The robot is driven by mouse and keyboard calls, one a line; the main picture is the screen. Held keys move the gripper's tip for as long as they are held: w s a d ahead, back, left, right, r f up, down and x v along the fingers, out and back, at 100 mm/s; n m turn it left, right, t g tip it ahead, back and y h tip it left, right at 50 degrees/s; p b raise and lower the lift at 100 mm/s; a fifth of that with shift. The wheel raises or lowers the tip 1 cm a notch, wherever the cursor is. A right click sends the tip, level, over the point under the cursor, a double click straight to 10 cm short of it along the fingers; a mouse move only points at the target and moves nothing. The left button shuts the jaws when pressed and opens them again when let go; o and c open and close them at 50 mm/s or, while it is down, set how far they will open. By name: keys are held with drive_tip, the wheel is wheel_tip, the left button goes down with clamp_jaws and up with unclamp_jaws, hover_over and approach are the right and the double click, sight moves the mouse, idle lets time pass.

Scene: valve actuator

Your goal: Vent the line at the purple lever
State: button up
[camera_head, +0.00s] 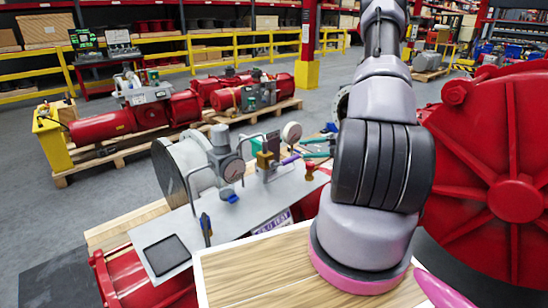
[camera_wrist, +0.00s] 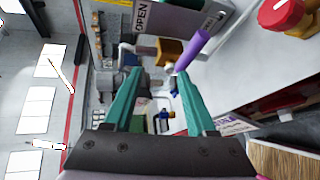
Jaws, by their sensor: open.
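The purple lever (camera_head: 290,159) sticks out to the right from a small brass valve (camera_head: 264,159) on the grey panel. In the wrist view the lever (camera_wrist: 191,53) slants up and right, its lower end close to the right fingertip. The brass valve body (camera_wrist: 168,50) is just left of it. My gripper (camera_wrist: 158,72) has two teal fingers spread wide, with nothing held between them. In the head view the teal fingers (camera_head: 318,147) show just right of the lever, partly hidden by my arm. I cannot tell whether a finger touches the lever.
A pressure gauge (camera_head: 230,169) and a smaller gauge (camera_head: 291,132) stand on the grey panel (camera_head: 190,228). A red knob (camera_wrist: 283,14) on a yellow base is at the wrist view's upper right. An OPEN sign (camera_wrist: 143,18) is above the fingers. A large red housing (camera_head: 490,180) stands right.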

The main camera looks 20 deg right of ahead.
sight(285, 161)
wheel_tip(285, 161, down, 5)
drive_tip(key=d+m+t+h, duration=0.1)
drive_tip(key=d+m+t, duration=0.1)
drive_tip(key=m, duration=0.1)
drive_tip(key=x, duration=1.1)
drive_tip(key=shift+w+m, duration=0.25)
drive_tip(key=shift+m, duration=0.05)
drive_tip(key=shift+a+f, duration=0.1)
drive_tip(key=shift+f, duration=0.05)
clamp_jaws()
idle(0.5)
